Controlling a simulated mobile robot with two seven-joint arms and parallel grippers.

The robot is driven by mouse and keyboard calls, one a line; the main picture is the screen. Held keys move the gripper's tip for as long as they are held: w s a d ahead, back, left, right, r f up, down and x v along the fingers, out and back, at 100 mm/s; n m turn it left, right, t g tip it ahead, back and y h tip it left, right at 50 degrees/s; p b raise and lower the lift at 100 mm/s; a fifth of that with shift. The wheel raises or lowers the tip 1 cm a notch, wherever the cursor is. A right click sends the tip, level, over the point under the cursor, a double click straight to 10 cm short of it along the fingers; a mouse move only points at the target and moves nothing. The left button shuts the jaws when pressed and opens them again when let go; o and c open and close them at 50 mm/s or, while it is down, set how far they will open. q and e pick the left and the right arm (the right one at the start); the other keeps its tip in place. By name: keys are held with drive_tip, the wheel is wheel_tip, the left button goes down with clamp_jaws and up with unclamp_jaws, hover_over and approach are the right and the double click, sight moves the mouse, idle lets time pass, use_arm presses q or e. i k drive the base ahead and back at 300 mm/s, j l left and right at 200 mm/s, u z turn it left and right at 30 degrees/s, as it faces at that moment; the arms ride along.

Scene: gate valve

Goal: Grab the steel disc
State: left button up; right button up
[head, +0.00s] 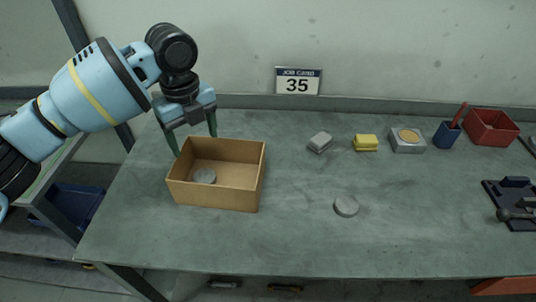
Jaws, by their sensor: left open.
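One grey disc (346,206) lies flat on the bare bench right of the box. The other grey disc (204,176) lies inside the open cardboard box (218,199), toward its left side. I cannot tell from their look which is the steel one. My left gripper (195,145) is open, with its green fingers pointing down at the back left edge of the box. It is apart from both discs, and nothing shows between its fingers. My right gripper is out of view.
A dark fixture (512,191) sits at right. The front middle is clear.

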sight(347, 205)
drive_tip(key=l+u, duration=0.1)
drive_tip(key=l, duration=0.4)
drive_tip(key=l+u, duration=0.15)
drive_tip(key=l, duration=0.35)
drive_tip(key=k+l+u, duration=0.1)
drive_tip(key=l, duration=0.35)
drive_tip(key=k+l+u, duration=0.15)
drive_tip(key=l, duration=0.35)
drive_tip(key=l+u, duration=0.1)
drive_tip(key=l, duration=0.4)
